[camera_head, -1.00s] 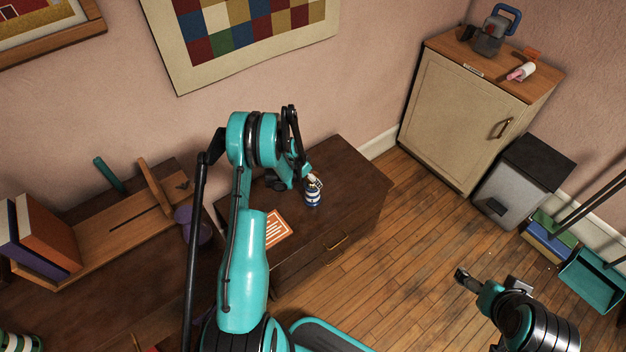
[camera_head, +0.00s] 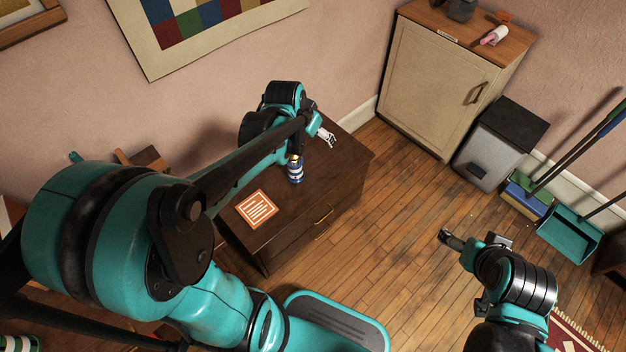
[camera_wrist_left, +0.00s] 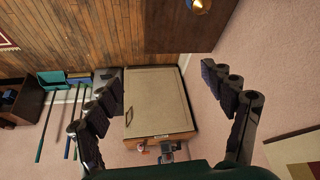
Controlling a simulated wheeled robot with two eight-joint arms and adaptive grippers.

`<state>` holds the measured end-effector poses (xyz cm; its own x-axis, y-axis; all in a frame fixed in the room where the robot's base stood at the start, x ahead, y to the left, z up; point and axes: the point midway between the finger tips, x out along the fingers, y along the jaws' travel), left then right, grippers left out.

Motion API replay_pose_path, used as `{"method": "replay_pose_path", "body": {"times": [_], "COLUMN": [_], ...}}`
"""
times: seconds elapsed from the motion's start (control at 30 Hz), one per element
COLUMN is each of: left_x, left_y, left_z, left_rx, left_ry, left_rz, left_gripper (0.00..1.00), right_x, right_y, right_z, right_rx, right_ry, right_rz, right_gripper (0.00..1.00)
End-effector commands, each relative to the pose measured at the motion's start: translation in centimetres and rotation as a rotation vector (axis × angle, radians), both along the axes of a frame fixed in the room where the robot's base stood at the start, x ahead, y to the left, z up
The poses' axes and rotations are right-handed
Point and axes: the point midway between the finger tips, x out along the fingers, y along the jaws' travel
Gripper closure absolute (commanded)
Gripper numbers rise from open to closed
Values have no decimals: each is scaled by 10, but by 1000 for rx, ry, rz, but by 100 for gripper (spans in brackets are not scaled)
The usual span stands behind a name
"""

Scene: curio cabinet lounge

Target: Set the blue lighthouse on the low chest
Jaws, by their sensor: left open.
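The blue lighthouse (camera_head: 295,172), with blue and white bands, stands upright on the dark brown low chest (camera_head: 345,165). An orange card with white marks (camera_head: 257,208) lies on the chest to its left. My left gripper (camera_head: 327,136) is open and empty, beyond and to the right of the lighthouse, apart from it. In the left wrist view its fingers (camera_wrist_left: 165,95) are spread wide; the lighthouse's gold top (camera_wrist_left: 198,5) shows at the upper edge, over the chest (camera_wrist_left: 180,32). My right gripper (camera_head: 452,240) is over the floor; its jaw opening is unclear.
A cream cabinet (camera_head: 435,90) stands at the back right, with a grey bin (camera_head: 490,150) beside it. My left arm covers much of the left side. The wooden floor (camera_head: 380,250) is clear in front.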

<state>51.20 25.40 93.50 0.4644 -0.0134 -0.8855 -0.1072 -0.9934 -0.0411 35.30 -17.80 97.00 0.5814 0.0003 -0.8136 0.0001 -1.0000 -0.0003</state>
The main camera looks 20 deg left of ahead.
Motion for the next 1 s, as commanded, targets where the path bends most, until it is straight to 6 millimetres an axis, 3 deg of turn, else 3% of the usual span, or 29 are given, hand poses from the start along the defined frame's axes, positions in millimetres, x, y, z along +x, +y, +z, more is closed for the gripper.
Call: {"method": "replay_pose_path", "body": {"times": [0.1,0.2,0.43,0.63,1.0], "left_x": [-42,-76,-138,-158,-159], "left_y": [-27,-45,-70,-76,-76], "left_z": [24,36,40,36,36], "left_rx": [-4,-12,-35,-47,-48], "left_ry": [-30,-57,-114,-135,-137], "left_rz": [23,46,87,103,105], "left_gripper": [18,18,18,18,18], "right_x": [0,0,0,0,0], "right_y": [0,0,0,0,0], "right_z": [0,0,0,0,0], "right_rx": [0,0,0,0,0], "right_ry": [0,0,0,0,0], "right_rz": [0,0,0,0,0], "right_gripper": [15,15,15,15,15]}}
